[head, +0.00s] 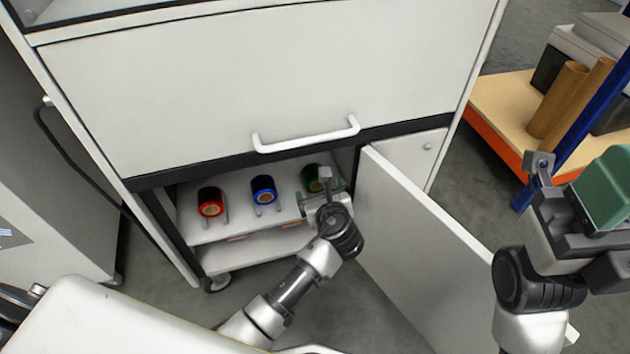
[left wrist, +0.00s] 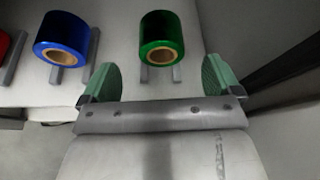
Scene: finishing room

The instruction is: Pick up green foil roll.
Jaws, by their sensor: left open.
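The green foil roll (head: 311,180) sits on the upper shelf of the open cabinet, at the right end of a row, partly hidden behind my left gripper (head: 325,188). In the left wrist view the green roll (left wrist: 161,38) lies on small grey rails with its tan core facing me. My left gripper (left wrist: 162,80) is open and empty.
A blue roll (head: 263,189) and a red roll (head: 210,202) stand left of the green one. The open cabinet door (head: 415,255) is close to the right of my left arm. A white handle (head: 305,136) juts out above the opening. A rack with cardboard tubes (head: 557,98) stands at right.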

